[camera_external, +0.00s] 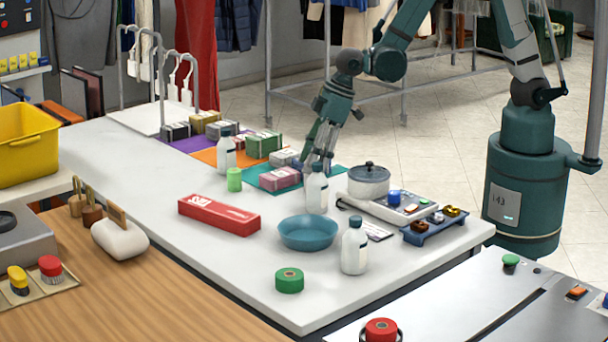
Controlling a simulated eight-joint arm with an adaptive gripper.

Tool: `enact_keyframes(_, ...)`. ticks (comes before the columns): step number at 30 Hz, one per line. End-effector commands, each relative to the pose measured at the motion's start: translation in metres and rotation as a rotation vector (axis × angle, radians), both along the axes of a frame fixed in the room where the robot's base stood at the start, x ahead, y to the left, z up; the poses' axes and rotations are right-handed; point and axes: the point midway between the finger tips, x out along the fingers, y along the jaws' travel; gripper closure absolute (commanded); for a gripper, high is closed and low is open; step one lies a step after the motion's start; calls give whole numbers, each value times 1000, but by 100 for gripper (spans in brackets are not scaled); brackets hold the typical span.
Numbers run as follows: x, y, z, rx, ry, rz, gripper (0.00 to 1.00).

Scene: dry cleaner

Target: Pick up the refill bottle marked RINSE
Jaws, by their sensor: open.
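Three white bottles with dark caps stand upright on the white table: one at the back left (227,156), one in the middle (316,194) and one at the front right (354,252). Their labels are too small to read, so I cannot tell which is marked RINSE. My gripper (318,158) points down, open, at the middle bottle's cap. Its fingertips overlap the bottle's top in the picture. I cannot tell whether they touch it or are behind it.
A teal bowl (308,234), a red box (218,214) and a green roll (289,280) are near the middle bottle. Small packages sit on coloured mats behind. The table's front left is clear.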

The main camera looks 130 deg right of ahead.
Motion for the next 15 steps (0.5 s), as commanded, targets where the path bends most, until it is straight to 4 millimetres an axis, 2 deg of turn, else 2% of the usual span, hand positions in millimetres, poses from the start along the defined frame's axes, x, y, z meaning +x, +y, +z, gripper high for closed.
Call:
enact_keyframes(6,7,-3,-19,0,0,0,48)
enact_keyframes(15,10,-5,-27,0,0,0,48)
